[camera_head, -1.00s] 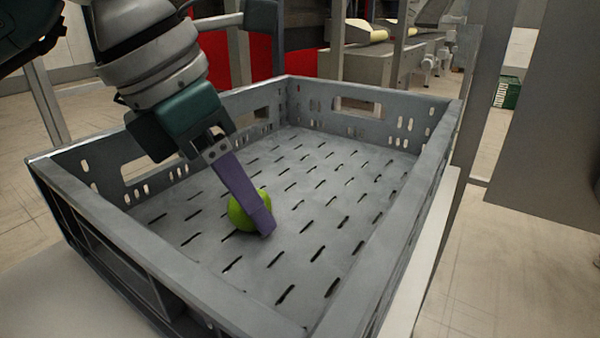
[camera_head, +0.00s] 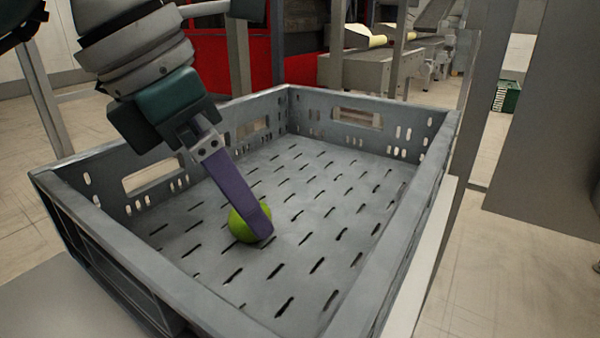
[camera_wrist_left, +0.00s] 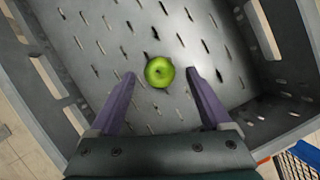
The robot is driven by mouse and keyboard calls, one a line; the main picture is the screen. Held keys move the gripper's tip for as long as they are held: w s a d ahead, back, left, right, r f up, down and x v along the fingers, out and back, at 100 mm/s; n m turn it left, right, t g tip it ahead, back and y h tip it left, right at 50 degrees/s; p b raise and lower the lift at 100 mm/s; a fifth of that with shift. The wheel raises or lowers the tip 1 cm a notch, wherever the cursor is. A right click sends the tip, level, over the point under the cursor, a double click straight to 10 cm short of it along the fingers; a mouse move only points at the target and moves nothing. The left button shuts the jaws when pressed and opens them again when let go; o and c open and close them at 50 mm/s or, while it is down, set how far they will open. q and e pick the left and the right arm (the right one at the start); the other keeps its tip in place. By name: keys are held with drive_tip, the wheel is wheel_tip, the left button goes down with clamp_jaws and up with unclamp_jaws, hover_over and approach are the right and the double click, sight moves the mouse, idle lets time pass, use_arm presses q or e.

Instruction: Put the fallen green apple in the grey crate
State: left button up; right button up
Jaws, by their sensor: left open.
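The green apple (camera_head: 240,226) is in the grey crate (camera_head: 205,290), partly behind a finger of my left gripper (camera_head: 262,232) in the head view. In the left wrist view the apple (camera_wrist_left: 159,72) shows whole, with the slotted crate floor around it. My left gripper (camera_wrist_left: 160,78) is open, with its two purple fingers apart, one on each side of the apple. Gaps show between the apple and both fingers. Whether the apple touches the crate floor is hard to tell. My right gripper is not in view.
The crate's walls stand around the gripper, and the rest of its floor is empty. A grey panel (camera_head: 560,120) stands at the right. Conveyor machinery (camera_head: 385,65) and a red panel (camera_head: 262,62) are behind. A green crate (camera_head: 507,96) is far off.

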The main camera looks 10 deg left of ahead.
use_arm(q)
drive_tip(key=p+v, duration=0.3)
drive_tip(key=v, duration=0.7)
